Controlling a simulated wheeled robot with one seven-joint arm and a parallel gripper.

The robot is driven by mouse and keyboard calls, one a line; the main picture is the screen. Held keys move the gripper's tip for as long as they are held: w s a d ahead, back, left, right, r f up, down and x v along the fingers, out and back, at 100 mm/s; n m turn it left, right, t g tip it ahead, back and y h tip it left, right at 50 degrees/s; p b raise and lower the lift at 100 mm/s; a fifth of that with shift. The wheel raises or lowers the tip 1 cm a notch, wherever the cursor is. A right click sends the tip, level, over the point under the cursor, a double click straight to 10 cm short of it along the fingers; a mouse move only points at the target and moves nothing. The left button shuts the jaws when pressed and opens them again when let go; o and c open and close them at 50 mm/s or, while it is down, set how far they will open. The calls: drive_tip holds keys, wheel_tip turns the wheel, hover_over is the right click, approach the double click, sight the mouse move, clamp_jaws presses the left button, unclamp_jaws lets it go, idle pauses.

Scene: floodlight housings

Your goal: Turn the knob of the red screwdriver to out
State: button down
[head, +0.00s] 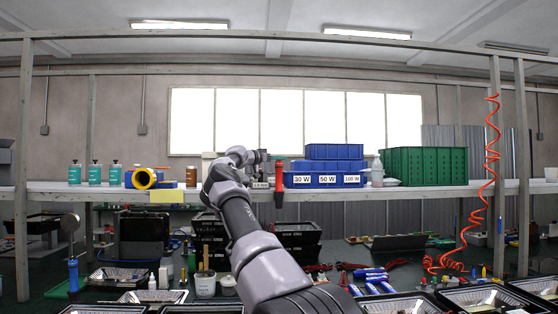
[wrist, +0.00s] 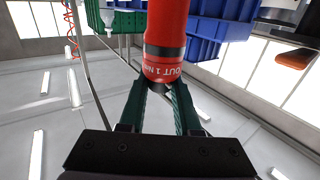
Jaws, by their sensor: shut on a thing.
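The red screwdriver (wrist: 166,28) fills the top middle of the wrist view. Its end ring carries lettering that begins "OUT 1"; the rest is cut off by the curve. In the head view the screwdriver (head: 279,182) stands upright at the shelf edge, left of the blue bins. In the head view my arm hides most of the gripper.
Blue bins (head: 327,180) labelled 30 W, 50 W and 100 W stand just right of the screwdriver, then a white bottle (head: 377,172) and a green crate (head: 424,166). Teal bottles (head: 95,173) and a yellow roll (head: 145,178) are at the left. Black housings crowd the bench below.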

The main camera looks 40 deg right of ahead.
drive_tip(key=c, duration=0.6)
unclamp_jaws()
drive_tip(key=a, duration=1)
drive_tip(key=shift+s+a, duration=0.3)
drive_tip(key=shift+a, duration=0.1)
